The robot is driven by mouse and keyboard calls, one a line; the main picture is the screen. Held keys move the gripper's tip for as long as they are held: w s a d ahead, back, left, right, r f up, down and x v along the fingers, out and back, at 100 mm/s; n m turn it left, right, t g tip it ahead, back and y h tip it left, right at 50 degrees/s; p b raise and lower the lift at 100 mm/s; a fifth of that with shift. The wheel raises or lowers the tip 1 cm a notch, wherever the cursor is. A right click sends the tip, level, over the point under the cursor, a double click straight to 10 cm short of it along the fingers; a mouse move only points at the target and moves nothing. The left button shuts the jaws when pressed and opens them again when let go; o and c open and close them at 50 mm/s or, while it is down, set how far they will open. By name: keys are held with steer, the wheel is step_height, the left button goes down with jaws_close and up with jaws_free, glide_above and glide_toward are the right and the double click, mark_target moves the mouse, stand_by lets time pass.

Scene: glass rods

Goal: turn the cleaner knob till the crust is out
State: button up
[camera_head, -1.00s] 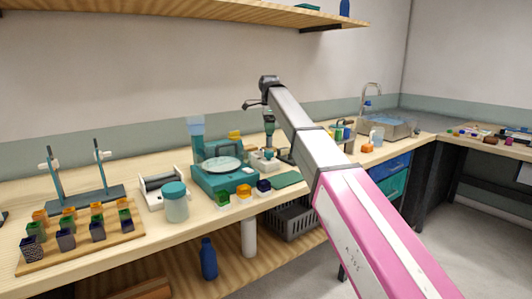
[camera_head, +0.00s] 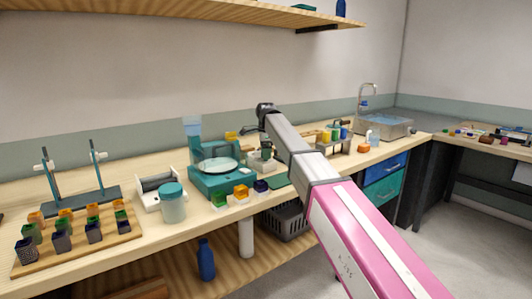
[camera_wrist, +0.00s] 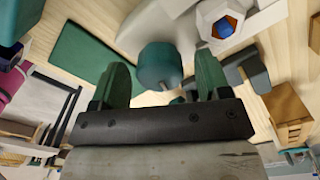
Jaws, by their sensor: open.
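In the wrist view a round teal knob (camera_wrist: 160,65) sits between the two green fingers of my gripper (camera_wrist: 162,82). The fingers are spread, with a gap on each side of the knob. Behind it is a pale cleaner body (camera_wrist: 140,32) with a six-sided opening (camera_wrist: 224,24) showing blue and orange-red inside. I cannot tell what that colour is, or make out a crust. In the head view, my arm reaches over the bench to a pale device (camera_head: 262,163), probably the cleaner. My fingers cannot be made out there.
A teal machine with a round plate (camera_head: 218,182) stands left of the pale device. A lidded jar (camera_head: 173,203) and small coloured blocks (camera_head: 240,194) are near the front edge. A rack of coloured vials (camera_head: 335,138) and a sink (camera_head: 385,128) are to the right.

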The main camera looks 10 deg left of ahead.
steer(key=c, duration=0.9)
steer(key=shift+n, duration=0.3)
